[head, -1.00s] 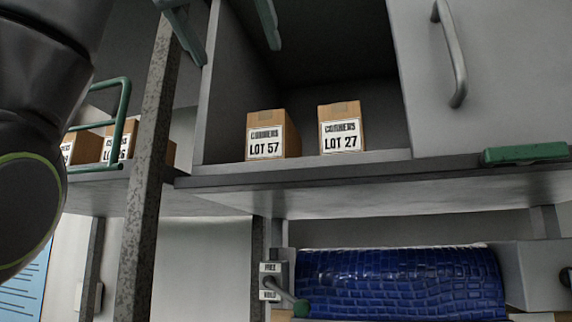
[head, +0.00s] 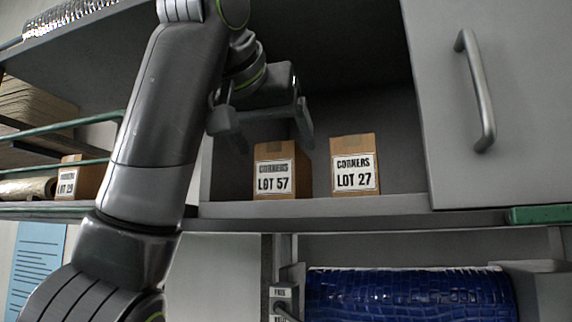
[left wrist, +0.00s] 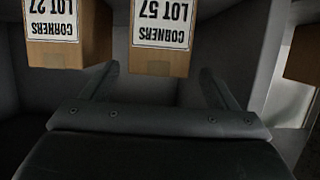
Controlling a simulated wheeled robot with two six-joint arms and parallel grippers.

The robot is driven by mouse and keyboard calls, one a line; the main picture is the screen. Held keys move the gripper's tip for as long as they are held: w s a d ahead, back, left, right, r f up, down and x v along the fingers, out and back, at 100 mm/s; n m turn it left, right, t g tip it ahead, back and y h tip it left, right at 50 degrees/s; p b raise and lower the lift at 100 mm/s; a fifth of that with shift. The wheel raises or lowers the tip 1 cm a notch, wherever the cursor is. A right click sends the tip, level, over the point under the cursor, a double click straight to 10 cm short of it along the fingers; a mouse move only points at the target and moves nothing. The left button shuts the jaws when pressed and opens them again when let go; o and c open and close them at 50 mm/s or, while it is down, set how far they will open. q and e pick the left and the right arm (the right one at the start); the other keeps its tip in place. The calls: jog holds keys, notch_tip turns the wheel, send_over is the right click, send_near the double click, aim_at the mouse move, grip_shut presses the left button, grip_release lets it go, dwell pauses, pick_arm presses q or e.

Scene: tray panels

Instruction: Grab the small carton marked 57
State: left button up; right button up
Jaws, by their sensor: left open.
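The small carton marked LOT 57 (head: 275,178) is a brown box with a white label, upright on the cabinet shelf. It also shows upside down in the left wrist view (left wrist: 163,25). My left gripper (head: 274,147) is open and empty, with its fingers at the carton's upper part in the head view. In the left wrist view the fingertips point towards the carton, one to each side of it. I cannot tell whether they touch it. My right gripper is not in view.
A similar carton marked LOT 27 (head: 354,170) stands close to the right. A grey cabinet door with a handle (head: 477,95) is at the right. Another carton (head: 88,180) stands on the left shelf behind a green rail. A blue roll (head: 410,295) lies below.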

pick_arm(q)
jog(key=shift+w, duration=0.25)
jog(key=p+x, duration=0.4)
jog(key=shift+d+f, duration=0.15)
jog(key=shift+f, duration=0.05)
jog(key=shift+w+d+f, duration=0.1)
jog(key=shift+w+f, duration=0.15)
jog(key=shift+w, duration=0.15)
jog(key=shift+s, duration=0.1)
jog(key=shift+c, duration=1)
jog(key=c, duration=0.9)
jog(key=shift+c, duration=0.6)
jog(key=shift+r, duration=0.15)
